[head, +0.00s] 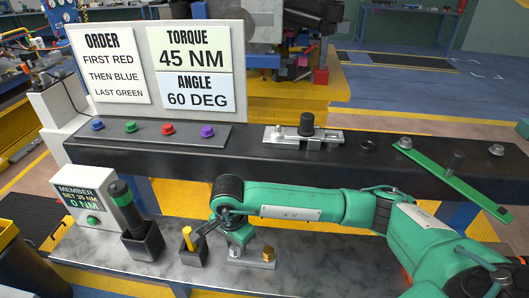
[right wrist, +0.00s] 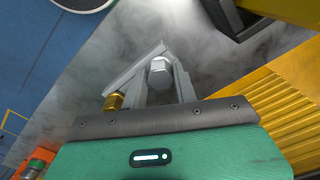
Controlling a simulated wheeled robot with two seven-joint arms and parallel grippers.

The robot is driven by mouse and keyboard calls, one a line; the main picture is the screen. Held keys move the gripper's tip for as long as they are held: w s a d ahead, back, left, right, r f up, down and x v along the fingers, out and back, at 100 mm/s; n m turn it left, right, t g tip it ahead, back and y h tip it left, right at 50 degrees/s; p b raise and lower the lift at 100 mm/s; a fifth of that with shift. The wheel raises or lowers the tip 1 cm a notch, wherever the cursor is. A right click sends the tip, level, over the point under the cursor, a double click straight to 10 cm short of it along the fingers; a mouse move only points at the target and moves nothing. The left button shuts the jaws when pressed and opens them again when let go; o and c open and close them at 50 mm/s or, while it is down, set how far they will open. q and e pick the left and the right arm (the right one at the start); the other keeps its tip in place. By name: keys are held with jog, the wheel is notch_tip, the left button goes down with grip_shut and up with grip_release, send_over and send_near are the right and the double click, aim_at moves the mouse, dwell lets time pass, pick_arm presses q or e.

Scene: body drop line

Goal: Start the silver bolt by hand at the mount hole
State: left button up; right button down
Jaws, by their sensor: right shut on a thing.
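My right gripper (head: 236,252) points down over the grey bench, beside a small light plate (head: 250,263). In the right wrist view its fingers are shut on the silver bolt (right wrist: 159,70), whose hex head faces the camera. The silver bolt is hidden by the gripper in the head view. A brass bolt (head: 268,253) stands on the plate just right of the gripper; it also shows in the right wrist view (right wrist: 114,101). A dark ring (head: 368,146) is on the black beam; I cannot tell whether it is the mount hole. My left gripper is out of view.
The black beam (head: 250,160) runs behind the bench (head: 120,262). It bears coloured buttons (head: 167,129), a clamp fixture (head: 303,135) and a slanted green bar (head: 455,178). A tool in a dark holder (head: 142,242) and a yellow-handled holder (head: 193,250) stand left of the gripper.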

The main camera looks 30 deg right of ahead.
jog(key=shift+r+p, duration=0.95)
jog(key=shift+r, duration=2.55)
